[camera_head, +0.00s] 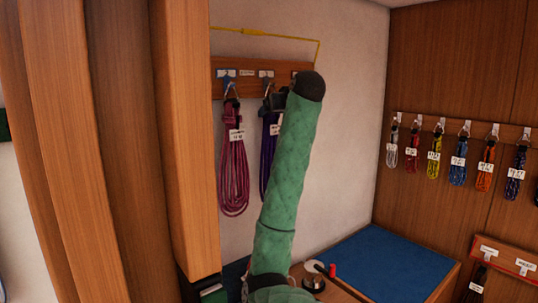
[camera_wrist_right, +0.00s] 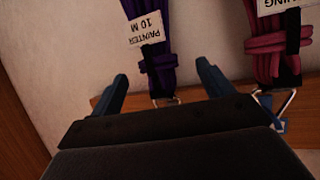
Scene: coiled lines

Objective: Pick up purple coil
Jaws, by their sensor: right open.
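The purple coil (camera_head: 266,162) hangs from a hook on the wooden rail, partly hidden behind my green right arm in the head view. In the right wrist view the purple coil (camera_wrist_right: 157,72) hangs between my fingers in the picture, with a white tag reading "PAINTER 10 M" (camera_wrist_right: 146,30). My right gripper (camera_wrist_right: 162,70) is open, its two blue fingers on either side of the coil's upper part near its hook. I cannot tell whether they touch it. My left gripper is not in view.
A pink coil (camera_head: 233,170) hangs just left of the purple one; it also shows close beside my finger in the wrist view (camera_wrist_right: 270,42). A wooden post (camera_head: 185,130) stands at left. A blue-topped bench (camera_head: 385,265) and several coils on the right wall stand farther off.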

